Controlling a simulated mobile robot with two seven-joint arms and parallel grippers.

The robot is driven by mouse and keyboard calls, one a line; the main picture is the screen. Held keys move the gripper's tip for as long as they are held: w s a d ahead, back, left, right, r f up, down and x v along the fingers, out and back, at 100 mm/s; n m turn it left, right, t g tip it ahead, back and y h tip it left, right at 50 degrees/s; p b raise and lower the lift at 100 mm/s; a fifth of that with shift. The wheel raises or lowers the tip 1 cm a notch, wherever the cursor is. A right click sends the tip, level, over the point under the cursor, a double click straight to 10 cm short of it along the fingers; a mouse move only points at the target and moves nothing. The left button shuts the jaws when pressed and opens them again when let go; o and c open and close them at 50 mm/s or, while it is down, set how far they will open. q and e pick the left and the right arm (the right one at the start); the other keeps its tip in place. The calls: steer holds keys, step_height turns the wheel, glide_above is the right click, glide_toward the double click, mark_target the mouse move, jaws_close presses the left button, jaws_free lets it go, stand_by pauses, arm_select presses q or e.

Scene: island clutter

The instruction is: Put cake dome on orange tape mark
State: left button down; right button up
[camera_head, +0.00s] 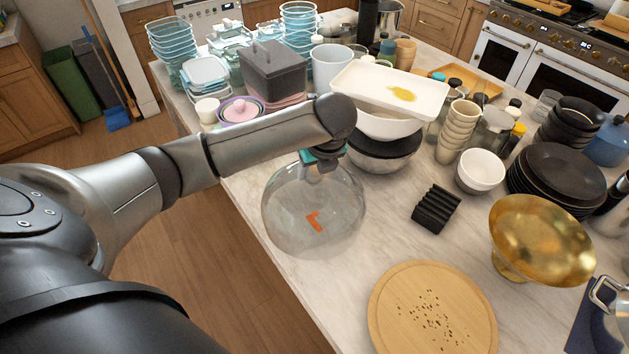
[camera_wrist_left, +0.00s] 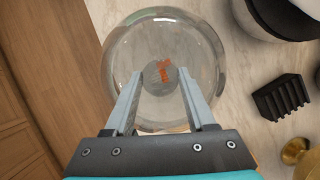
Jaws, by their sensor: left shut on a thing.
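The cake dome (camera_head: 290,215) is a clear glass dome near the left edge of the island, and it fills the middle of the left wrist view (camera_wrist_left: 200,60). The orange tape mark (camera_head: 313,221) shows through the glass, and also in the wrist view (camera_wrist_left: 161,72). My left gripper (camera_head: 318,166) is above the dome, shut on its top knob, with a finger on each side of the knob. I cannot tell whether the dome's rim touches the counter. My right gripper is in neither view.
A round wooden board (camera_head: 400,310) lies in front, and a gold footed bowl (camera_head: 545,240) stands at right. A black slotted holder (camera_head: 436,208) is right of the dome. Stacked bowls (camera_head: 380,160) stand close behind it. The marble between dome and board is clear.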

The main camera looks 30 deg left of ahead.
mark_target(315, 182)
arm_select(q)
steer(key=shift+f, duration=2.05)
steer(key=shift+c, duration=1.2)
jaws_free()
steer(key=shift+f, duration=0.1)
steer(key=v, duration=1.2)
steer(key=shift+p, duration=0.3)
